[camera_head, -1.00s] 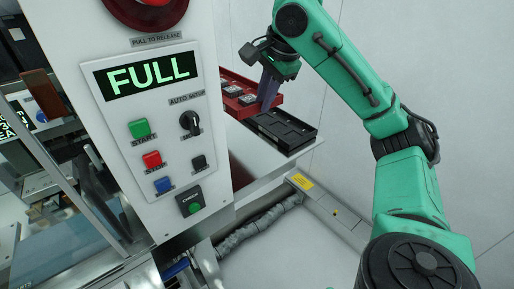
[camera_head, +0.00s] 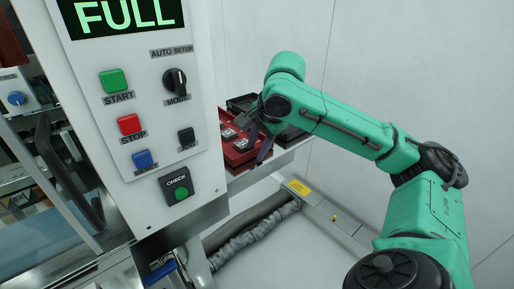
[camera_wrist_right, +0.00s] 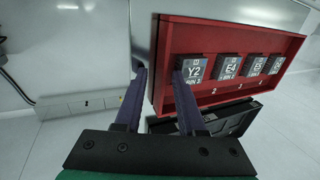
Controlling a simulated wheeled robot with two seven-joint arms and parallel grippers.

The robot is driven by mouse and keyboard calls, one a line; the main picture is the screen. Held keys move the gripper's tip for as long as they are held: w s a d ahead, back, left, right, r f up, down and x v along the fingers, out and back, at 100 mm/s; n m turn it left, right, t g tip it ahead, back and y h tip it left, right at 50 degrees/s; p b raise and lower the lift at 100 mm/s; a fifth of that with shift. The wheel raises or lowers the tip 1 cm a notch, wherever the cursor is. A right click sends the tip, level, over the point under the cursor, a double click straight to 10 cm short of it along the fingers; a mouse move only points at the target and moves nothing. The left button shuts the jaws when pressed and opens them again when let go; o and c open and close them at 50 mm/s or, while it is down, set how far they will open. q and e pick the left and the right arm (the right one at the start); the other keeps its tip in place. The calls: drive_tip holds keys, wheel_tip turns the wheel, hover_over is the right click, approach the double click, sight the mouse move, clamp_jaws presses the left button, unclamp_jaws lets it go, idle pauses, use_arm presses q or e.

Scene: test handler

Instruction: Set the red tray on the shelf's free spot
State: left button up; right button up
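The red tray (camera_head: 238,157) lies on the metal ledge to the right of the control panel, partly hidden by the panel and my right gripper. The right wrist view shows it as a red tray (camera_wrist_right: 240,34) holding several dark blocks with white labels, one reading Y2. My right gripper (camera_wrist_right: 160,66) is open. Its two purple fingers appear on either side of the tray's left wall, with clear space between them; contact cannot be told. In the head view the right gripper (camera_head: 258,148) is at the tray's right part. My left gripper is not in view.
A black tray (camera_head: 290,137) lies to the right of the red one, and another dark tray (camera_head: 240,104) shows behind it. The control panel (camera_head: 150,80) with its FULL display stands close on the left.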

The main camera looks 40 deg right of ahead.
drive_tip(key=shift+r, duration=0.15)
drive_tip(key=p+v, duration=0.2)
drive_tip(key=v, duration=1)
drive_tip(key=shift+p, duration=0.4)
